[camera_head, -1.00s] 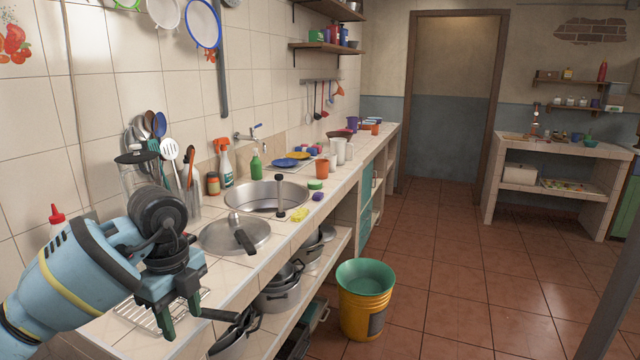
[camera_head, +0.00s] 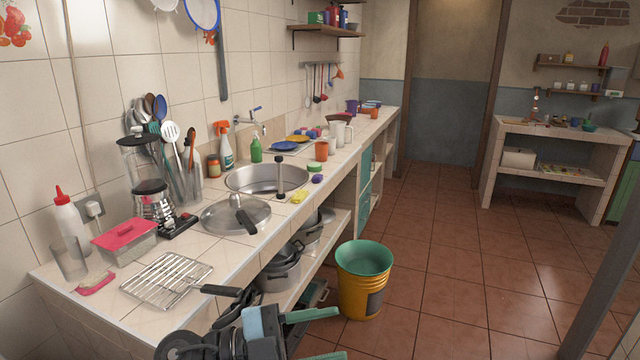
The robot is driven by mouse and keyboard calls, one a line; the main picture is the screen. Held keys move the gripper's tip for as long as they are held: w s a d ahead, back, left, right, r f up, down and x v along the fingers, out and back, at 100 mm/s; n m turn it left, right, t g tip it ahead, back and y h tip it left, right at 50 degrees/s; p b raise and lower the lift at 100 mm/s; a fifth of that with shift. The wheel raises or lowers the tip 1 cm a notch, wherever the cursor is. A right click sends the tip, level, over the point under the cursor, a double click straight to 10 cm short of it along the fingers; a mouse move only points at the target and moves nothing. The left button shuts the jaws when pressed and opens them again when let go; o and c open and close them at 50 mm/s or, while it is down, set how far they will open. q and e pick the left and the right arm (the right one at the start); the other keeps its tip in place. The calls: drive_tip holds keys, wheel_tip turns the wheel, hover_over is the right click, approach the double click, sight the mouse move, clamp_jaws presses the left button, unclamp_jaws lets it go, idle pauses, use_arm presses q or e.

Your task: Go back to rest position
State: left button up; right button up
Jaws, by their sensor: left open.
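My left gripper (camera_head: 322,335) is at the bottom of the head view, low in front of the counter (camera_head: 240,272). Its two green fingers are spread apart and nothing is between them. It is clear of the counter's things, and part of it is cut off by the lower edge of the picture. My right gripper is not in view.
The counter's near end holds a wire rack (camera_head: 168,278), a red-lidded container (camera_head: 125,240), a blender (camera_head: 150,190) and a lid (camera_head: 235,215). A yellow bucket (camera_head: 362,295) stands on the floor beyond the gripper. The tiled floor to the right is clear.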

use_arm(q)
drive_tip(key=w+a+n+t+y, duration=0.2)
drive_tip(key=a+n+t+y, duration=0.35)
drive_tip(key=n+t, duration=0.85)
drive_tip(key=s+a+f+n+y, duration=0.2)
drive_tip(key=a+f+n+y, duration=0.7)
drive_tip(key=a+f+y, duration=0.3)
drive_tip(key=s+a+f+n+g+y, duration=0.1)
drive_tip(key=s+a+f+g, duration=0.25)
drive_tip(key=s+f, duration=0.35)
drive_tip(key=s+a+f+n+g+y, duration=0.1)
drive_tip(key=s+a+f+g+y, duration=0.1)
drive_tip(key=s+f+g, duration=0.45)
drive_tip(key=s+f+m+g+h, duration=0.1)
drive_tip(key=s+f+g, duration=0.15)
drive_tip(key=s, duration=0.75)
drive_tip(key=s+f+g+h, duration=0.15)
drive_tip(key=s+g, duration=0.25)
drive_tip(key=s, duration=0.5)
drive_tip(key=w+d+f+t+p, duration=0.1)
drive_tip(key=w+d+f+t, duration=0.1)
drive_tip(key=w+f+t, duration=0.5)
drive_tip(key=shift+d+f+t+h, duration=0.25)
drive_tip(key=shift+f+t+h, duration=0.15)
drive_tip(key=shift+f+t, duration=0.4)
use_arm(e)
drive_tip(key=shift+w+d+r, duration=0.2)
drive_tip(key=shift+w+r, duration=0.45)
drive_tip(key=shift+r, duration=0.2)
